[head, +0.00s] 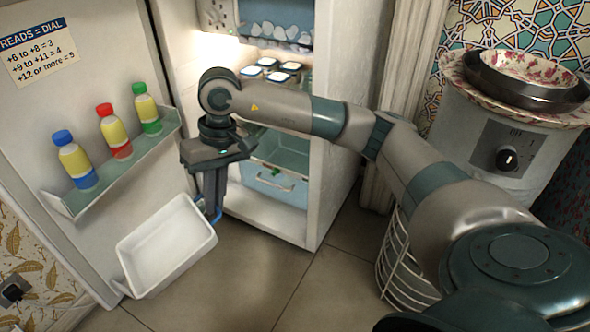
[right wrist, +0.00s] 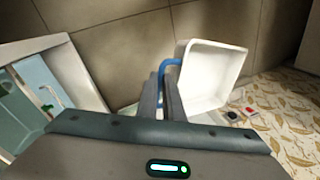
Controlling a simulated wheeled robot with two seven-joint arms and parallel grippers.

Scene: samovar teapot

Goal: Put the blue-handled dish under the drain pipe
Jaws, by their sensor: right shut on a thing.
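The dish (head: 165,245) is a white rectangular tray with a blue handle (head: 215,214). It hangs tilted from my right gripper (head: 210,208), in front of the lower part of the open fridge door. In the right wrist view the fingers are shut on the blue handle (right wrist: 168,64), and the white dish (right wrist: 212,72) extends to the right of them. I cannot tell whether its lower edge touches the door or floor. I cannot make out a drain pipe in either view. My left gripper is not in view.
The open fridge (head: 270,120) has a clear drawer (head: 278,185) low inside and lidded tubs (head: 280,68) above. Its door (head: 110,40) carries a shelf (head: 120,160) with three bottles. A white cylindrical appliance with a dial (head: 507,158) stands right. Floor (head: 260,270) before the fridge is clear.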

